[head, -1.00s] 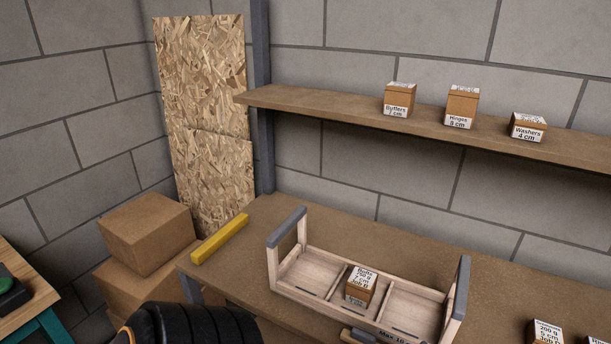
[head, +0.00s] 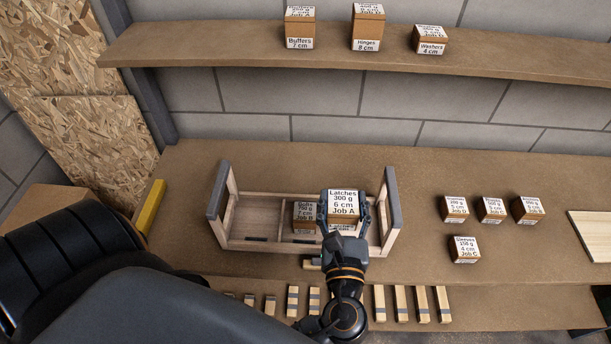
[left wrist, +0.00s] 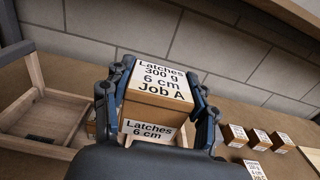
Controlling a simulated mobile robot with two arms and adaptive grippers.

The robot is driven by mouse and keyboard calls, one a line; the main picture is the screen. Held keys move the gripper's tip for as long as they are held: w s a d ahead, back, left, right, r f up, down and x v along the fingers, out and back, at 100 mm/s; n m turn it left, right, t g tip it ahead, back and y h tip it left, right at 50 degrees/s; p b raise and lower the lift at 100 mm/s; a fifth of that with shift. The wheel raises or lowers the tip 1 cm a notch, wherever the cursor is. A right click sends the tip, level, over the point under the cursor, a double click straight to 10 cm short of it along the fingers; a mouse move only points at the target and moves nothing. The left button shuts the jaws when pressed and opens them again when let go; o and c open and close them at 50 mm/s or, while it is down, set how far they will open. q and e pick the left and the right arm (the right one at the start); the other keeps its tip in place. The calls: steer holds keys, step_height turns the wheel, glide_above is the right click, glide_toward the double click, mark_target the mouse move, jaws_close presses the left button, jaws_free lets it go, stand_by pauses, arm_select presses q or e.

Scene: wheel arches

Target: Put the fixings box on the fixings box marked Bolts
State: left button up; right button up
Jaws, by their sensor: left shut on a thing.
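My left gripper (head: 344,210) is shut on a cardboard fixings box (head: 343,204) labelled Latches, 300 g, 6 cm, Job A. In the left wrist view the gripper's fingers (left wrist: 157,100) grip both sides of this Latches box (left wrist: 147,112), which looks upright. The Bolts box (head: 304,213) stands in the wooden tote (head: 262,200), just left of the held box in the head view. Its right side is partly covered by the gripper. The height of the held box above the tote is hard to tell. My right gripper is not in view.
The tote has raised end handles (head: 391,205) on both sides of the held box. Several small boxes (head: 455,208) stand on the bench to the right. A shelf (head: 220,47) with boxes runs above. Wooden blocks (head: 380,303) line the front; a yellow bar (head: 151,205) lies left.

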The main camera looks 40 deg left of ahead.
arm_select(q)
steer(key=w+a+f+b, duration=0.1)
steer(key=a+f+b, duration=0.1)
steer(key=a, duration=0.1)
steer(key=w+a+f+b, duration=0.1)
steer(key=a+f+b, duration=0.2)
steer(key=a, duration=0.1)
steer(key=w+a+f+b, duration=0.1)
steer(key=a+f+b, duration=0.2)
steer(key=shift+w+a, duration=0.25)
steer(key=shift+w+a+f, duration=0.1)
steer(key=shift+a+f, duration=0.1)
steer(key=shift+a+f+b, duration=0.25)
steer(key=shift+f+b, duration=0.05)
steer(key=shift+b, duration=0.1)
steer(key=f+b, duration=0.1)
steer(key=b, duration=0.1)
steer(key=f+b, duration=0.2)
steer(key=shift+w+a+f+b, duration=0.1)
steer(key=shift+a+f+b, duration=0.1)
steer(key=shift+f+b, duration=0.1)
steer(key=shift+r, duration=0.1)
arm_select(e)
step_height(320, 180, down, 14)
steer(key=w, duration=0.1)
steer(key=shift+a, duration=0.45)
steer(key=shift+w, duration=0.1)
